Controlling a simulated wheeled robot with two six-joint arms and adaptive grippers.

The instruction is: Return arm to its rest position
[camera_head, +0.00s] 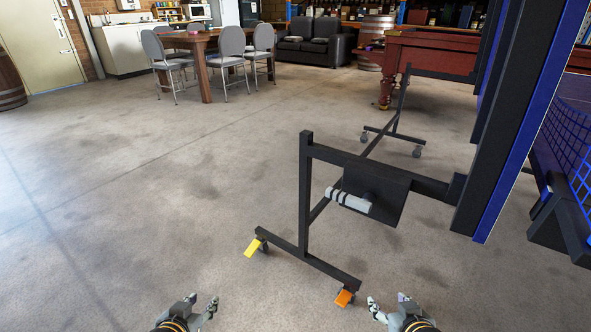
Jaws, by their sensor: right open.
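My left gripper (202,300) shows at the bottom edge, left of centre. Its two fingertips stand apart with bare floor between them, and it holds nothing. My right gripper (387,300) shows at the bottom edge, right of centre. Its fingers are apart and empty. Both grippers point forward, low in the view, and no object is between or touching their fingers as far as I can see. Most of both arms is outside the picture.
A dining table (205,80) with chairs, a sofa (313,45) and a pool table (425,40) are farther back. The left floor is clear.

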